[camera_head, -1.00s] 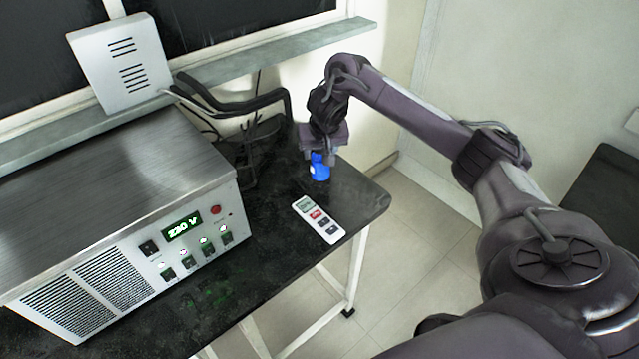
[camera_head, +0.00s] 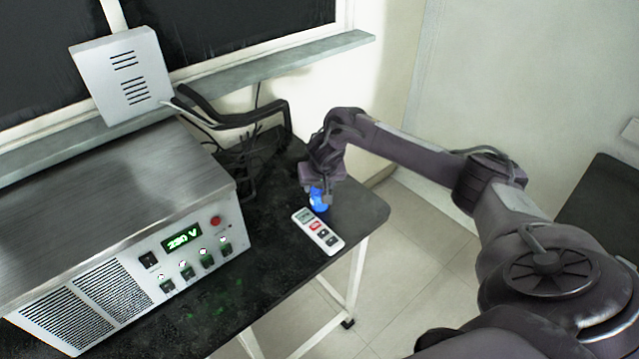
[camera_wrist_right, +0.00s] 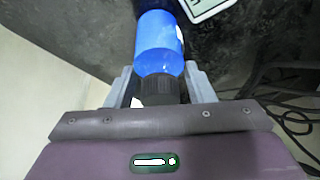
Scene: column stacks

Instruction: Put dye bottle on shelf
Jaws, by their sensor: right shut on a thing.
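The dye bottle (camera_head: 318,201) is blue and stands out below my right gripper (camera_head: 326,192), over the right end of the black table. In the right wrist view the blue bottle (camera_wrist_right: 158,45) has a black ribbed cap (camera_wrist_right: 161,90), and the jaws of my right gripper (camera_wrist_right: 162,84) are shut on it at the cap end. Whether the bottle touches the table top is hard to tell. A grey-green shelf (camera_head: 270,68) runs along the wall under the dark window. My left gripper is not in view.
A metal power unit (camera_head: 110,225) with a lit display fills the left of the table (camera_head: 270,285). A white remote-like device (camera_head: 318,231) lies beside the bottle. Black cables and a bent black arm (camera_head: 240,117) rise behind. A white vented box (camera_head: 122,75) stands by the shelf's left part.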

